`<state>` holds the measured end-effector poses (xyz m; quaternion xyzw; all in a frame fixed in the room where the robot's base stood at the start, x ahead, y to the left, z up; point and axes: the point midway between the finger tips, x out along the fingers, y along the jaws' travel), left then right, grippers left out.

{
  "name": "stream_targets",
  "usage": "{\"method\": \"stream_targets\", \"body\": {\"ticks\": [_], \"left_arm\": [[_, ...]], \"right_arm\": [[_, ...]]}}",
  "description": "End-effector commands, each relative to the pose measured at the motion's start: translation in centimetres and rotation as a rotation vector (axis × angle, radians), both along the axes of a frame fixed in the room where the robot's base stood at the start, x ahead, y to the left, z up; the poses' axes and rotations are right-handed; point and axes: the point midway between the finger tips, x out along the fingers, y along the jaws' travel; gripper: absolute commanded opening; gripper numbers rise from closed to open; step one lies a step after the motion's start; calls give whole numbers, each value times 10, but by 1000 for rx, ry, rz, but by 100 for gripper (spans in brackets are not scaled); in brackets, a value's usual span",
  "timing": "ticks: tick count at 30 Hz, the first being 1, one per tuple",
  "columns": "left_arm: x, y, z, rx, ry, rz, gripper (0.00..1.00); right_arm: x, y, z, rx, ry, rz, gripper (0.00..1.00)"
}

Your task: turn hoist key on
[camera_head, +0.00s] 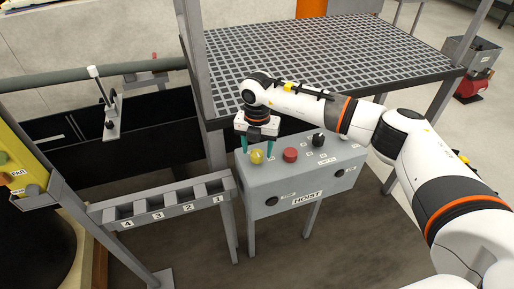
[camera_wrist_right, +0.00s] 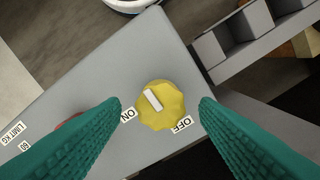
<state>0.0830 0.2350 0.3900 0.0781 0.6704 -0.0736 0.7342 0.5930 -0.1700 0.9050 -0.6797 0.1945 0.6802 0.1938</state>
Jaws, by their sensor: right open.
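The hoist key is a yellow scalloped knob (camera_head: 257,157) on the top of the grey HOIST box (camera_head: 318,186). In the right wrist view the knob (camera_wrist_right: 172,112) has a white bar slanting toward the upper left. The ON label (camera_wrist_right: 128,114) is at its left and the OFF label (camera_wrist_right: 182,123) at its lower right; I cannot tell which one the bar marks. My right gripper (camera_head: 257,150) points down over the knob. Its green fingers are open, one on each side, with gaps to the knob in the right wrist view (camera_wrist_right: 161,101). My left gripper is out of view.
A red button (camera_head: 290,154) and a black knob (camera_head: 318,140) sit on the box, right of the yellow knob. A grey slotted rack (camera_head: 165,202) numbered 1 to 4 is at the left. A grated platform (camera_head: 330,52) lies behind the box.

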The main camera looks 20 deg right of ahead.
Motion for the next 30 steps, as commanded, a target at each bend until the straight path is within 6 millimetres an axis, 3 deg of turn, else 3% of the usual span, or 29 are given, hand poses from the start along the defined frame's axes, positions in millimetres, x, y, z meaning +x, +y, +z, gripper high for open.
{"method": "stream_targets", "body": {"ticks": [5,14,22,30], "left_arm": [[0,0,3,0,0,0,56],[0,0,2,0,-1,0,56],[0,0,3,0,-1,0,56],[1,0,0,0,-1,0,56]], "right_arm": [[0,0,-14,0,0,1,56],[0,0,-16,0,0,1,56],[0,1,-15,1,-1,1,12],[0,1,-16,0,-1,28,12]]}}
